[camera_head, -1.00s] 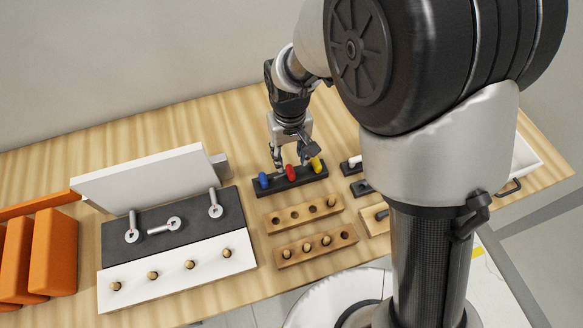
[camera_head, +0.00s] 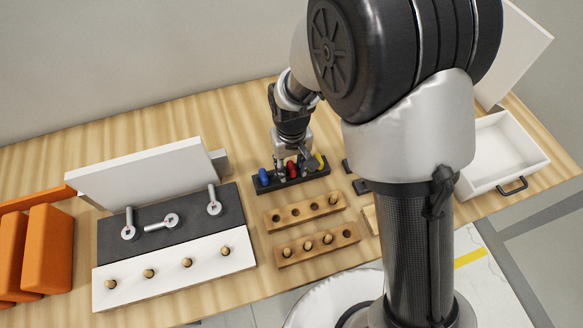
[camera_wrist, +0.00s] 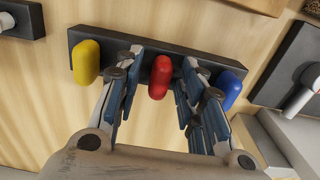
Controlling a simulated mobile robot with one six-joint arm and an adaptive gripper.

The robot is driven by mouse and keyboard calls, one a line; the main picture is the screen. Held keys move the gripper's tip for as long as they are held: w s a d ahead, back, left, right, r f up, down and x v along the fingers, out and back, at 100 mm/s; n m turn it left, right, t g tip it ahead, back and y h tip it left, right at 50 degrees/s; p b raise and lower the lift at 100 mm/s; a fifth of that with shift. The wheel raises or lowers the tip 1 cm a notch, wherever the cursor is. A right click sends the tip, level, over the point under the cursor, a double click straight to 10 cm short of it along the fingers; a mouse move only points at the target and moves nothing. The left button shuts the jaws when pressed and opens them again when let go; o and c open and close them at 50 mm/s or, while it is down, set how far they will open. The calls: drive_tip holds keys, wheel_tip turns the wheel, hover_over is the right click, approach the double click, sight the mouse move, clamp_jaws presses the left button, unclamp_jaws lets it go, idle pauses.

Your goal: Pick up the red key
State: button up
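The red key (camera_wrist: 160,77) stands in the dark holder (camera_wrist: 195,53), between the yellow key (camera_wrist: 86,62) and the blue key (camera_wrist: 229,91). In the head view the red key (camera_head: 292,168) is partly covered by my gripper (camera_head: 292,167), which is down at the holder. In the wrist view my gripper (camera_wrist: 158,90) is open, with one finger on each side of the red key. A gap shows on the yellow side; the finger on the blue side is very close to the red key, and I cannot tell if it touches.
Wooden peg blocks (camera_head: 305,211) lie in front of the holder. A dark panel with metal keys (camera_head: 172,222) and a white strip with knobs (camera_head: 170,273) are at left. Orange blocks (camera_head: 48,250) stand far left. An open white drawer (camera_head: 500,160) is at right.

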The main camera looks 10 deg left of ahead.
clamp_jaws()
idle(0.4)
